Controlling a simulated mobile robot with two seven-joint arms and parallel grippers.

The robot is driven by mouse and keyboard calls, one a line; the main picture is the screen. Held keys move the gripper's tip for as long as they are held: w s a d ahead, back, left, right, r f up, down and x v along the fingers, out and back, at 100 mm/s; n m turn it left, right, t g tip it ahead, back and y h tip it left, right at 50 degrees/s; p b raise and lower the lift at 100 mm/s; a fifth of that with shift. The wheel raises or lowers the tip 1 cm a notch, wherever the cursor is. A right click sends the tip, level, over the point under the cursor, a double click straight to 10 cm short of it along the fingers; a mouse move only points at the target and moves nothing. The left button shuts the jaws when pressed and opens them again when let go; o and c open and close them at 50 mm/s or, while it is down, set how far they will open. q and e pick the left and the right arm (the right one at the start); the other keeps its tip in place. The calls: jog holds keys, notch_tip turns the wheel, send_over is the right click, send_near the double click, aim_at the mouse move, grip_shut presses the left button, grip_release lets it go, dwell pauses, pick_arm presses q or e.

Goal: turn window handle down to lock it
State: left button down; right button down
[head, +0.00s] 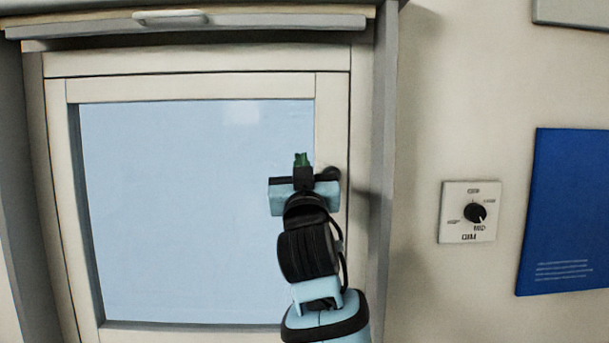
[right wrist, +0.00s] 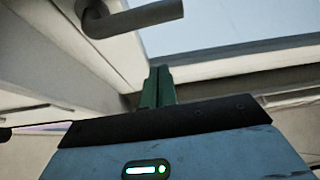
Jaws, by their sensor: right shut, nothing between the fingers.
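The window (head: 195,210) has a pale frame (head: 333,120) and light blue glass. A dark part of the window handle (head: 330,173) shows on the right side of the frame, just right of my right gripper, which hides the rest. In the right wrist view, the grey handle (right wrist: 140,17) runs sideways from its round mount toward the glass, at the top edge. My right gripper (head: 301,160) is shut and empty, with its green fingers together. In the wrist view its fingertips (right wrist: 159,70) are just below the handle, with no clear contact. My left gripper is not in view.
A grey side post (head: 384,150) stands right of the window frame. A rail with a small pull (head: 172,18) crosses above the window. A dial plate (head: 468,212) and a blue panel (head: 565,215) are on the right wall. The space before the glass left of my arm is clear.

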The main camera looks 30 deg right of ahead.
jog(key=shift+w+d+f, duration=0.45)
jog(key=shift+w+f, duration=0.2)
jog(key=shift+w+d+f, duration=0.4)
jog(key=shift+w+f, duration=0.2)
jog(key=shift+f, duration=0.05)
